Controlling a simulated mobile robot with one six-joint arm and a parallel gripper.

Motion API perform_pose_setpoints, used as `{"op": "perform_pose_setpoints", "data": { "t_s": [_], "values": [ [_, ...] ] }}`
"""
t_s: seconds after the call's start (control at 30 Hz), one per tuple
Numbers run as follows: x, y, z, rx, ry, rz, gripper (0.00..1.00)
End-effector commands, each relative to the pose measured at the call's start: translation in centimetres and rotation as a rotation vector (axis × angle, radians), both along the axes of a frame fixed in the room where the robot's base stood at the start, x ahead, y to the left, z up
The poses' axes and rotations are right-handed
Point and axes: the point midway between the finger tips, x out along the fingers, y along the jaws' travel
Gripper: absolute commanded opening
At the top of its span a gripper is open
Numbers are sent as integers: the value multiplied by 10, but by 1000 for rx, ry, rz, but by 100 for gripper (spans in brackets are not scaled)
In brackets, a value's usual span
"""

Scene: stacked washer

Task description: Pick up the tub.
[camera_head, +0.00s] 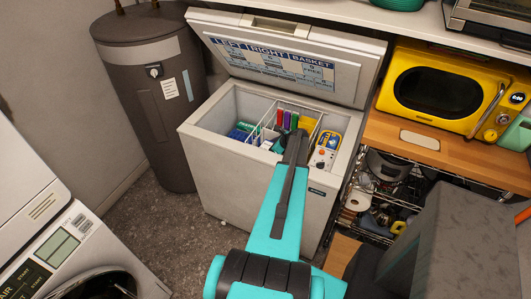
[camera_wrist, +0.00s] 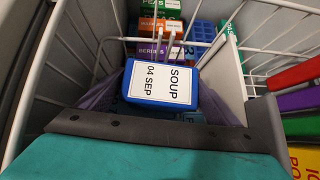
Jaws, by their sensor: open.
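The blue tub (camera_wrist: 160,83) has a white label reading SOUP 04 SEP. It lies in the open chest freezer (camera_head: 250,185), between white wire dividers, in the wrist view. I cannot pick it out in the head view, where my arm covers part of the freezer. My gripper (camera_head: 295,148) reaches down into the freezer. In the wrist view my gripper (camera_wrist: 163,100) is open, with dark purplish finger parts on either side of the tub. I cannot tell whether they touch it.
Boxes, including one labelled BERRIES (camera_wrist: 152,50), and a blue ice tray (camera_wrist: 202,32) lie beyond the tub. Wire walls stand close on both sides. Red, purple and green packs lie to the right. The freezer lid (camera_head: 285,60) is raised. A yellow microwave (camera_head: 440,88) stands right.

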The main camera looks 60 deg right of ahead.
Motion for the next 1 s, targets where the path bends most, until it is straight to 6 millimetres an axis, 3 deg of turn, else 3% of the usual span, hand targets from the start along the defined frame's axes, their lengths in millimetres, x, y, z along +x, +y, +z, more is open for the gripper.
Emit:
{"op": "perform_pose_setpoints", "data": {
  "t_s": [0.27, 0.5, 1.0],
  "values": [
    [0, 0, 0, 0, 0, 0, 84],
    [0, 0, 0, 0, 0, 0, 45],
    [0, -1, 10, -2, -2, -1, 45]
  ]
}}
